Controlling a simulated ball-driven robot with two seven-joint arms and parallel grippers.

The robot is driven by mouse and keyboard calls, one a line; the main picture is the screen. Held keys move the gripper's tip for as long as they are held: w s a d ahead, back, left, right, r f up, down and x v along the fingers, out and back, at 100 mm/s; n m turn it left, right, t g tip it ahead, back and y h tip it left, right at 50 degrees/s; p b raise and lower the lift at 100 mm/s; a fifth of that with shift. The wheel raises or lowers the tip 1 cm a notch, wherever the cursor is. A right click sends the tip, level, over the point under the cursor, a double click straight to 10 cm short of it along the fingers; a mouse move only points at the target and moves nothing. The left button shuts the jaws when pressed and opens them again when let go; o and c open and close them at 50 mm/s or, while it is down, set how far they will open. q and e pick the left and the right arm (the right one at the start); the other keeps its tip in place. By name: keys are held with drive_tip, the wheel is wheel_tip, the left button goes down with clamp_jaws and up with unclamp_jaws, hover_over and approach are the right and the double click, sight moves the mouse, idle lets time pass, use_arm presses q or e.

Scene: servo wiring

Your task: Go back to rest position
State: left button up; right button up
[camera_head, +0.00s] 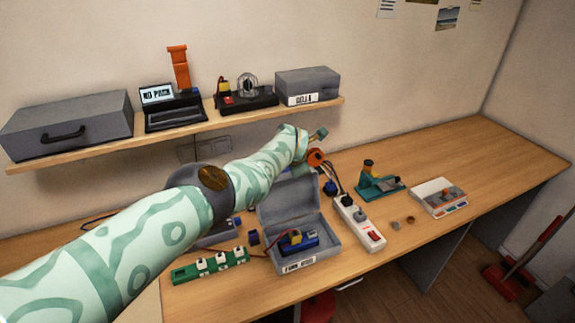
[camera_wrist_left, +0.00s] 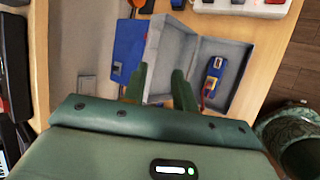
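My left arm reaches in from the left across the desk in the head view. My left gripper (camera_head: 320,134) is at its far end, above the back of the desk and beyond the open grey case (camera_head: 327,240). In the left wrist view my left gripper (camera_wrist_left: 160,70) has its two green fingers apart, with nothing between them. The grey case (camera_wrist_left: 166,62) shows behind and beside the fingers, its lid raised. A blue servo-like part with red and yellow (camera_head: 298,241) lies in the case. My right gripper is in neither view.
A green strip (camera_head: 210,265) stands left of the case. A white power strip (camera_head: 358,222) lies right of it, then a teal stand (camera_head: 380,187) and a white box (camera_head: 438,198). A wall shelf (camera_head: 210,128) holds several items. The desk's far right is clear.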

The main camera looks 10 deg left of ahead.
use_arm(q)
drive_tip(key=shift+s+d+r, duration=0.1)
drive_tip(key=shift+s+r, duration=0.2)
drive_tip(key=shift+r, duration=0.05)
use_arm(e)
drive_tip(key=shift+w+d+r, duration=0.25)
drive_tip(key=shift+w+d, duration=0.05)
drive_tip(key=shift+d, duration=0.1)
